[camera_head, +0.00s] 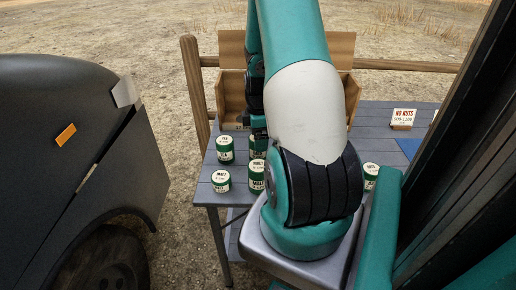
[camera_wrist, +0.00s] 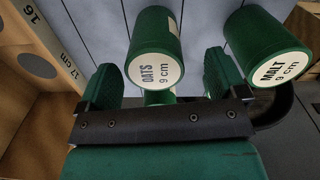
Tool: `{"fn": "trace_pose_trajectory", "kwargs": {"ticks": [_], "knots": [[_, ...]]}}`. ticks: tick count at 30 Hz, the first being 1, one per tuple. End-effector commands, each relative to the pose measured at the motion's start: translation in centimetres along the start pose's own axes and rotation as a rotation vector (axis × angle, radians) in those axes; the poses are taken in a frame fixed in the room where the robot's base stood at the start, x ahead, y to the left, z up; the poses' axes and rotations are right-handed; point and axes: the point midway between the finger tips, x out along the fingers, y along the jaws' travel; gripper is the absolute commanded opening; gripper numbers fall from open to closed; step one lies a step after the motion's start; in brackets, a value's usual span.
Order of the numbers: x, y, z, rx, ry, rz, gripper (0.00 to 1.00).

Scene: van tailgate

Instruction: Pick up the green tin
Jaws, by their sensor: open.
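Several green tins with white labelled tops stand on the grey plank table (camera_head: 385,117) in the head view, among them a back left tin (camera_head: 225,150), a front left tin (camera_head: 221,181) and a right tin (camera_head: 371,172). In the wrist view, a tin marked OATS 9 cm (camera_wrist: 157,62) shows between and beyond my fingers, and a tin marked MALT 9 cm (camera_wrist: 268,60) is to the right. My gripper (camera_wrist: 161,70) is open and empty, above the tins. Part of another pale and green thing shows below the OATS tin. My arm hides part of the table.
An open cardboard box (camera_head: 230,92) stands at the table's back; a marked measuring strip (camera_wrist: 52,45) shows in the wrist view. A NO NUTS sign (camera_head: 403,117) and a blue patch (camera_head: 409,147) are at the right. The dark van (camera_head: 60,130) is left, a wooden rail (camera_head: 410,66) behind.

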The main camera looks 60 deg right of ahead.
Motion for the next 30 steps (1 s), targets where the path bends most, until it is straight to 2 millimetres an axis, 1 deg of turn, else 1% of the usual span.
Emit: {"fn": "trace_pose_trajectory", "kwargs": {"ticks": [6,9,12,18,20,21,23,24,26,30], "knots": [[3.2,0.5,-0.1,0.0,0.0,-0.005,0.91],[4.4,0.5,-0.1,0.001,0.0,-0.003,0.91],[4.9,0.6,-0.1,0.001,0.0,-0.002,0.91],[4.9,0.6,-0.1,0.001,0.0,-0.001,0.91],[4.9,0.6,-0.1,0.001,0.0,-0.001,0.77],[4.9,0.6,-0.1,0.001,0.0,-0.001,0.68],[4.9,0.6,-0.1,0.001,0.0,-0.001,0.54],[4.9,0.6,-0.1,0.0,0.0,-0.001,0.45],[4.9,0.6,-0.1,0.0,0.0,-0.001,0.33],[4.8,0.6,-0.1,0.0,0.0,-0.001,0.33]]}}
